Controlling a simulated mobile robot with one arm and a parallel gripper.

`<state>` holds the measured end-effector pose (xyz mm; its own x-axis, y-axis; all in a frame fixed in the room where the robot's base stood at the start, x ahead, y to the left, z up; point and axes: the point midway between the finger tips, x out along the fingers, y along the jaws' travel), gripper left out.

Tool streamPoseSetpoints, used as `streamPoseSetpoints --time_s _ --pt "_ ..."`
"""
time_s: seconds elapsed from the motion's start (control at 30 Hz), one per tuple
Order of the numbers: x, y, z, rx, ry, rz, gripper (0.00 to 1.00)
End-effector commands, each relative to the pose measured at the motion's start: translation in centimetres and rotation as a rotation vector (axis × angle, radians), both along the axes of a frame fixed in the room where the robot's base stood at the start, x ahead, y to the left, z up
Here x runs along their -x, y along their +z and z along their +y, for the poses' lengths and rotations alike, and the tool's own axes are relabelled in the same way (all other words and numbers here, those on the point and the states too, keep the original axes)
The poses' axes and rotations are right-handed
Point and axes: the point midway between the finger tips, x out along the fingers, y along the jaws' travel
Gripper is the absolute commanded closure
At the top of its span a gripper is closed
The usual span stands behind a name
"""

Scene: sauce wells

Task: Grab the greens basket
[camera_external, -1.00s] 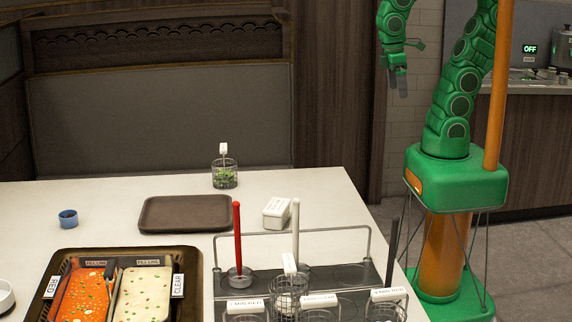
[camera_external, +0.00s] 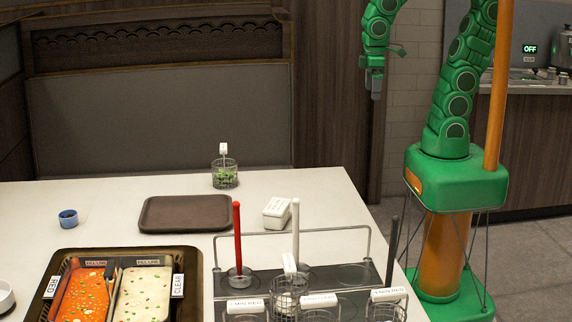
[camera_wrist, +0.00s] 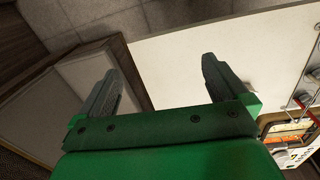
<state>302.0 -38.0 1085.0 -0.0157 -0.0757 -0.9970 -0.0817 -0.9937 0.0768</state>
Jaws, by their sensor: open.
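The greens basket (camera_external: 225,178) is a small round wire basket with green leaves in it and a white tag on an upright handle. It stands at the far edge of the white table, behind the brown tray. My gripper (camera_external: 375,88) hangs fingers down, high up and well to the right of the basket, apart from it. In the wrist view my gripper (camera_wrist: 160,85) has its two grey fingers wide apart with nothing between them. The greens basket cannot be made out in the wrist view.
A brown tray (camera_external: 160,225) lies in front of the basket, with a white box (camera_external: 277,212) to its right. A wire rack (camera_external: 368,245) with tall red, white and dark handles stands nearer. A pan of red and white sauces (camera_external: 196,285) and a blue cup (camera_external: 68,218) are left.

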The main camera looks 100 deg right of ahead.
Motion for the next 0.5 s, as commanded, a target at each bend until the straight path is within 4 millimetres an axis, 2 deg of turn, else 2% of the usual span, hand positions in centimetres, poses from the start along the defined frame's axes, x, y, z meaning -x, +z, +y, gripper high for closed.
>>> streamPoseSetpoints --time_s 0.1,0.5 --pt "-4.1 -0.5 -2.6 0.053 -0.023 -0.071 0.0" --pt "-16.9 -2.1 -11.3 0.233 0.024 -0.308 0.0"
